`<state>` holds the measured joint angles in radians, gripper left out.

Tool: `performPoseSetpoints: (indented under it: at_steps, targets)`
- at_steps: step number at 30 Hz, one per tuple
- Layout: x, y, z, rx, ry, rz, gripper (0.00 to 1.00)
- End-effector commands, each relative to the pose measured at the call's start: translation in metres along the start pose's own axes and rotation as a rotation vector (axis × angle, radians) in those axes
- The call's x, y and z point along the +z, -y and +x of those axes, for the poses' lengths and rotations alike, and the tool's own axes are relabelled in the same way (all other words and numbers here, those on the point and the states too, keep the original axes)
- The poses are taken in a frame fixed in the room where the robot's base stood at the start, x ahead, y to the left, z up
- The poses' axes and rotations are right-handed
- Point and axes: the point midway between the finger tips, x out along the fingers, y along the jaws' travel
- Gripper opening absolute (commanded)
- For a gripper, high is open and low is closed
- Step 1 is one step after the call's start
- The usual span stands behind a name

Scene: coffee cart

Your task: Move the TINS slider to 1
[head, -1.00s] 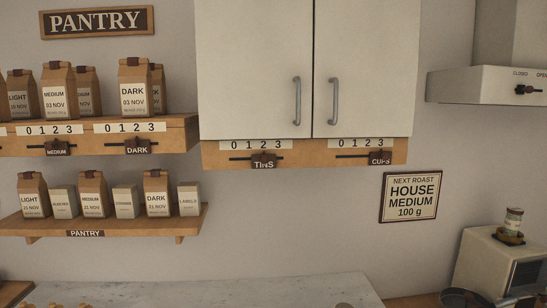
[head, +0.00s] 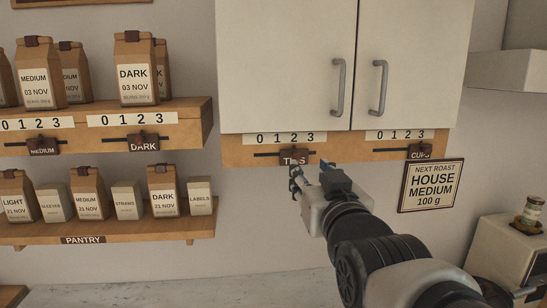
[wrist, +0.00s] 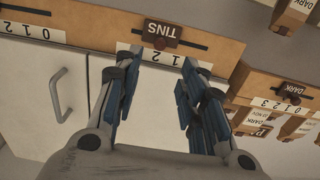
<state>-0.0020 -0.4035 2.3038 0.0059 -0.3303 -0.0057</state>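The TINS slider (head: 294,160) is a dark brown knob with a white label, on a dark slot in the wooden rail under the white cabinet. It sits below the 2 of its 0-to-3 scale (head: 285,138). In the wrist view the TINS slider (wrist: 162,41) appears upside down, just beyond my fingertips and between them sideways. My gripper (head: 308,171) is open and empty, just below and in front of the slider. Its two fingers also show spread in the wrist view (wrist: 158,66). I see no contact with the slider; the fingertips hide part of the lower edge of the rail.
The CUPS slider (head: 420,152) is to the right on the same rail. The DARK slider (head: 143,143) is on the shelf rail to the left. Cabinet doors (head: 285,65) with handles are above. A framed order sign (head: 431,186) hangs to the right of my arm.

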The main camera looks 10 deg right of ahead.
Motion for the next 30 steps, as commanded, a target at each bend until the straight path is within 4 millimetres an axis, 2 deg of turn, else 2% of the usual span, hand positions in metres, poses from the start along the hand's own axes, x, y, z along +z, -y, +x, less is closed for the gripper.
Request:
performPoseSetpoints:
  at_steps: [1,9,15,21,30]
  targets:
    - [0.001,0.000,0.012,0.000,0.005,0.000,0.37]
    - [0.001,0.000,0.070,0.000,0.003,0.000,0.37]
    - [0.000,0.000,0.100,0.000,0.001,0.000,0.37]
    - [0.000,0.000,0.112,0.000,0.001,0.000,0.37]
    - [0.000,0.000,0.113,0.000,0.001,0.000,0.35]
